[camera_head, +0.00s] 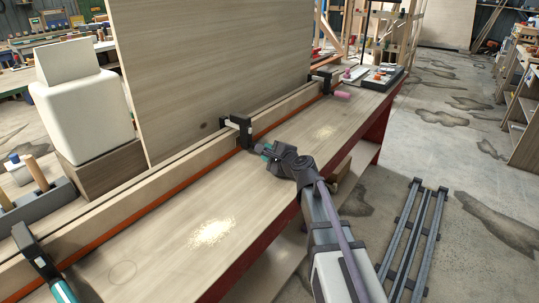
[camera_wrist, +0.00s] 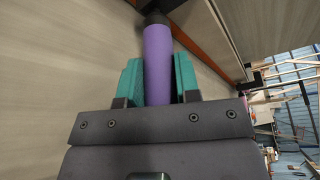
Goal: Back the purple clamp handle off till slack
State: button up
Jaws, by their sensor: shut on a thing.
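The purple clamp handle (camera_wrist: 158,55) runs up the middle of the wrist view to a dark fitting at its far end. My gripper (camera_wrist: 158,78) has a teal finger pad on each side of the handle and is shut on it. In the head view my gripper (camera_head: 265,152) is at the middle clamp (camera_head: 240,131), which sits over the long wooden strip beside the upright panel. There the handle is hidden by my gripper. How tight the clamp is cannot be told.
A clamp with a pink handle (camera_head: 341,95) sits farther along the strip. A clamp with a teal handle (camera_head: 64,291) is at the lower left. The benchtop (camera_head: 165,235) in front is mostly clear. A tray of small parts (camera_head: 382,77) lies at the bench's far end.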

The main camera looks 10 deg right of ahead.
jog(key=o, duration=0.9)
jog(key=shift+s, duration=0.1)
jog(key=p+v, duration=0.2)
jog(key=v, duration=0.8)
jog(key=shift+r, duration=0.1)
jog(key=shift+s+d, duration=0.15)
jog(key=shift+s, duration=0.15)
jog(key=shift+s+d, duration=1.35)
jog(key=shift+s, duration=0.1)
